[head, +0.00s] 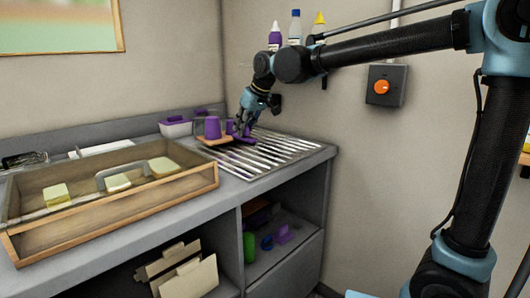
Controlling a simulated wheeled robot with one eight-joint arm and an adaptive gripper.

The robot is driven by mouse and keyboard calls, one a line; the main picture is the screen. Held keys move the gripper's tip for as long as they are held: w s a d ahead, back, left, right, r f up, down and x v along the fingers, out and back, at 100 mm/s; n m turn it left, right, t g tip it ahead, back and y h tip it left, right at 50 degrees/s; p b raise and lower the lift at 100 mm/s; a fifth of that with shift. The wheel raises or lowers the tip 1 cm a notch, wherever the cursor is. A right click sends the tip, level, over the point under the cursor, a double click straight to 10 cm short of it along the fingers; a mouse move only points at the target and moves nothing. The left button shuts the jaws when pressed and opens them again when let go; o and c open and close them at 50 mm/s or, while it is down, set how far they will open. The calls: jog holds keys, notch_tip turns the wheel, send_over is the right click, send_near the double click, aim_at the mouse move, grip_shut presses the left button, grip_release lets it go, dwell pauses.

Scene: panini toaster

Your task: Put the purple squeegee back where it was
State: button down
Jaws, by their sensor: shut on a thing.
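The purple squeegee (244,139) shows as a small dark purple shape low at the tips of my gripper (240,130). My gripper points down over the left part of the slatted metal rack and is shut on the squeegee. The fingers and the small size hide much of the squeegee, and I cannot tell whether it touches the rack.
A purple cup (212,128) stands on an orange-brown board (221,140) just left of my gripper. The slatted rack (285,150) is clear to the right. A wooden tray (110,225) holds yellowish blocks. Bottles stand behind my arm. Small items sit on the shelf below.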

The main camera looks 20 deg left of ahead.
jog(key=w+d+f+m+t+h, duration=0.1)
jog(key=w+d, duration=0.2)
jog(key=d, duration=0.6)
jog(key=w+d+f+m, duration=0.1)
jog(key=w+d+m, duration=0.15)
jog(key=d, duration=0.75)
jog(key=w+d+f+m+t+h, duration=0.1)
jog(key=w+d, duration=0.3)
jog(key=d, duration=0.5)
jog(key=w+a, duration=1.2)
jog(key=shift+f, duration=0.15)
jog(key=shift+w+a+f, duration=0.2)
jog(key=shift+f, duration=0.05)
jog(key=shift+s+f, duration=0.1)
jog(key=shift+f, duration=0.4)
jog(key=c, duration=1.5)
grip_release()
jog(key=shift+f, duration=0.1)
jog(key=shift+o, duration=0.2)
jog(key=shift+d, duration=0.1)
